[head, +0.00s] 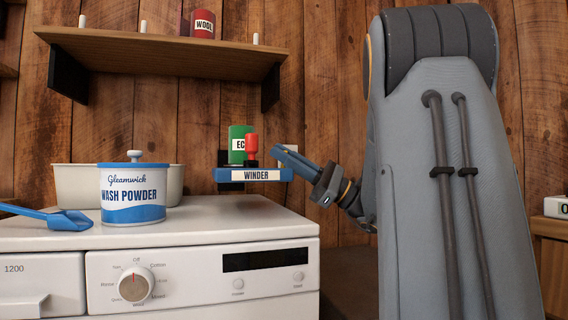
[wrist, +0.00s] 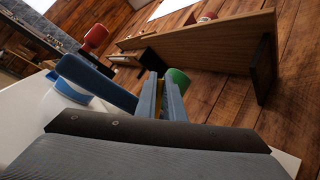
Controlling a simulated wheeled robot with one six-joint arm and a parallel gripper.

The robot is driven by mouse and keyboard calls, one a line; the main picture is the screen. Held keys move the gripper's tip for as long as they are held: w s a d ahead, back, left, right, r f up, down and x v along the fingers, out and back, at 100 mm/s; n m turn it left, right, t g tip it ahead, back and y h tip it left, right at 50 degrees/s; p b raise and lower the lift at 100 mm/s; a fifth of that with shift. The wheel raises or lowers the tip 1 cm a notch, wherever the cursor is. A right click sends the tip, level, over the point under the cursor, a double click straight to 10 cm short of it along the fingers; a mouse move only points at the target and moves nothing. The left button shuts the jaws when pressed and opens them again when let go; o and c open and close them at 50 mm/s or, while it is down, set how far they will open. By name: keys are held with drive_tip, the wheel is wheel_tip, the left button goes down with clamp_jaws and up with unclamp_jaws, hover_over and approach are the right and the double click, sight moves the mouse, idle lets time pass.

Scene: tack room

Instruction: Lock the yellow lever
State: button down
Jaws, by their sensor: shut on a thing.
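The yellow lever (wrist: 159,98) shows in the wrist view only as a thin yellow strip between my two blue fingers. My gripper (wrist: 162,80) is shut on it. In the head view my gripper (head: 283,151) is at the right end of the blue bar labelled WINDER (head: 230,174), and the lever is hidden there. The blue bar also shows in the wrist view (wrist: 95,80), left of my fingers. A red knob (head: 251,146) stands up from the bar on a dark base. Which position the lever is in cannot be told.
A green can (head: 236,133) stands behind the bar. The wash powder tub (head: 132,195), a blue scoop (head: 62,219) and a pale basin (head: 75,187) are on the white washer (head: 230,226) to the left. A wooden shelf (head: 160,43) hangs above. The washer top's front right is clear.

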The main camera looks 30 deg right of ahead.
idle(0.3)
drive_tip(key=c, duration=1.9)
unclamp_jaws()
drive_tip(key=shift+o, duration=0.2)
drive_tip(key=p, duration=0.4)
drive_tip(key=shift+r+m, duration=0.25)
drive_tip(key=shift+m, duration=0.15)
drive_tip(key=m+p, duration=0.1)
drive_tip(key=p, duration=0.5)
drive_tip(key=m+t+h+p, duration=0.1)
drive_tip(key=p, duration=0.6)
drive_tip(key=shift+w+r, duration=0.1)
drive_tip(key=shift+w, duration=0.2)
